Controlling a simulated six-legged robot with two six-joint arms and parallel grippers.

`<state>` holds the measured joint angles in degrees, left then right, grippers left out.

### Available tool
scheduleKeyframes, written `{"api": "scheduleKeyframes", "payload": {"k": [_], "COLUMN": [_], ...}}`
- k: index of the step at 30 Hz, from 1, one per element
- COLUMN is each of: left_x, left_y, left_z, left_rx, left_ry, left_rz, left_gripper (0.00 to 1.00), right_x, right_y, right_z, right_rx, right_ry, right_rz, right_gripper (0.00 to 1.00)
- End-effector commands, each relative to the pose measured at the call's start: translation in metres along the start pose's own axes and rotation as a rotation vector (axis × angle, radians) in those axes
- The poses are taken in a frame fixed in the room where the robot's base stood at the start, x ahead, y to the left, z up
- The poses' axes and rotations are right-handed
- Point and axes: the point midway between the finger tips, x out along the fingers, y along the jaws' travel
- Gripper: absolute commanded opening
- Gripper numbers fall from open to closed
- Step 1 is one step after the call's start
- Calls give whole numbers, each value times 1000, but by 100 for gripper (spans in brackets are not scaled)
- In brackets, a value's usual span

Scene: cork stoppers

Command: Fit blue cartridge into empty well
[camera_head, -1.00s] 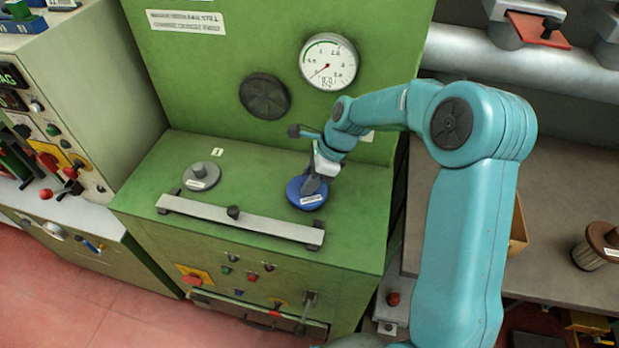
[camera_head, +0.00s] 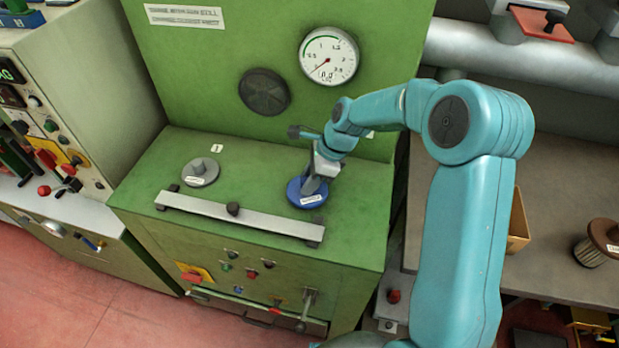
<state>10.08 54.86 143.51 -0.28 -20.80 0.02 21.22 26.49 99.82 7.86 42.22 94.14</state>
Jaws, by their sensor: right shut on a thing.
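The blue cartridge (camera_head: 306,197) is a round blue disc with a white label. It sits at the right side of the green machine's top (camera_head: 250,180), level with the surface as far as I can see. My right gripper (camera_head: 311,184) is above it, shut on its upright grip. The well under the cartridge is hidden. A grey round cartridge (camera_head: 201,173) with a knob and label sits at the left, by a small plate marked 1. My left gripper is not in view.
A grey bar (camera_head: 238,217) with a central knob spans the front of the machine top. A dial gauge (camera_head: 328,57) and dark round cover (camera_head: 264,91) are on the back panel.

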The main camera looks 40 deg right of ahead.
Motion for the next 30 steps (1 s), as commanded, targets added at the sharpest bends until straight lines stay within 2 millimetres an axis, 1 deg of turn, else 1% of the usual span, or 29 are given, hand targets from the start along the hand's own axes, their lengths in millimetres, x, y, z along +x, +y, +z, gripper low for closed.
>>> {"api": "scheduleKeyframes", "payload": {"k": [26, 27, 29, 30], "left_x": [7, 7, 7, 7], "left_y": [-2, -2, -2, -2], "left_z": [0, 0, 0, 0], "left_rx": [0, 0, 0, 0], "left_ry": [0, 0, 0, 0], "left_rz": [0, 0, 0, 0], "left_gripper": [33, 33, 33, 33], "right_x": [12, 12, 12, 12], "right_y": [0, 0, 0, 0], "right_z": [-6, -5, -5, -5], "right_rx": [0, 0, 0, 0], "right_ry": [-1, -1, -1, -1], "right_rz": [-2, -2, -2, -2], "right_gripper": [0, 37, 56, 63]}}
